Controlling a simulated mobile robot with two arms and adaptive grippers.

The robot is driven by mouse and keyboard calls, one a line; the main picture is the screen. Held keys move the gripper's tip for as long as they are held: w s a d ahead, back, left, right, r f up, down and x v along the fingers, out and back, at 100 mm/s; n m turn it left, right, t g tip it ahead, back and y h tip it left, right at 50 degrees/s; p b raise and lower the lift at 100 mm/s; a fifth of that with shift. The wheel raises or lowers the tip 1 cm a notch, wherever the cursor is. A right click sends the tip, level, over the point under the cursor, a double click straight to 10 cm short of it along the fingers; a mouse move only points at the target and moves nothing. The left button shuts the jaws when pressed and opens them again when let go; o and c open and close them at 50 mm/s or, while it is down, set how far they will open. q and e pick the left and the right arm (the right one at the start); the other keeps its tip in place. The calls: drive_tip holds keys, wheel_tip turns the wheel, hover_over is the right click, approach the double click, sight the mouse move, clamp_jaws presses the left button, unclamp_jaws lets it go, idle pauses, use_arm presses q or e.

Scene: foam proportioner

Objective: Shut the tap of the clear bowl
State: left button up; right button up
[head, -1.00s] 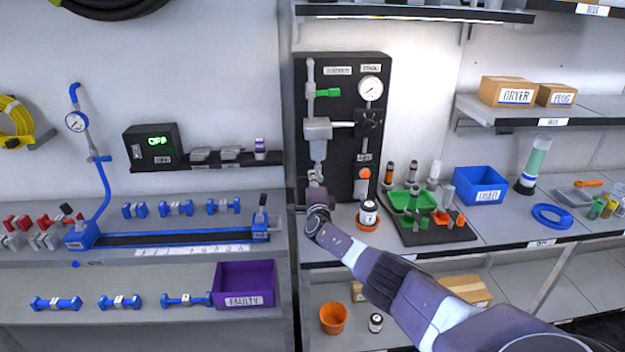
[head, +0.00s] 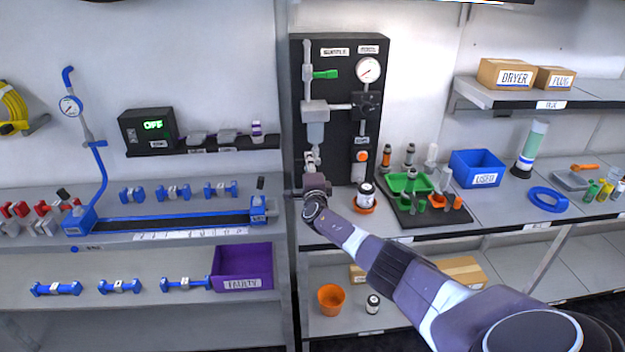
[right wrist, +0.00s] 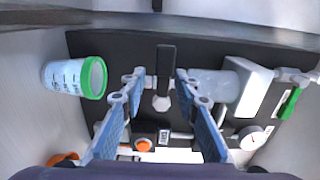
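The clear bowl (head: 316,134) hangs under a grey block on the black panel; it also shows in the right wrist view (right wrist: 218,84). My right gripper (head: 312,160) is just below the bowl, partly hiding the tap in the head view. In the right wrist view, the blue-padded fingers of my right gripper (right wrist: 158,78) are spread on either side of the lever, with visible gaps. My left gripper is not in view.
A clear cup with a green rim (right wrist: 75,77) is beside the fingers in the right wrist view. The black panel (head: 340,60) carries a gauge (head: 368,70), a green lever (head: 325,74) and an orange knob (head: 361,157).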

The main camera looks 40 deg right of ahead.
drive_tip(key=v, duration=1.1)
drive_tip(key=shift+s, duration=0.1)
idle(0.6)
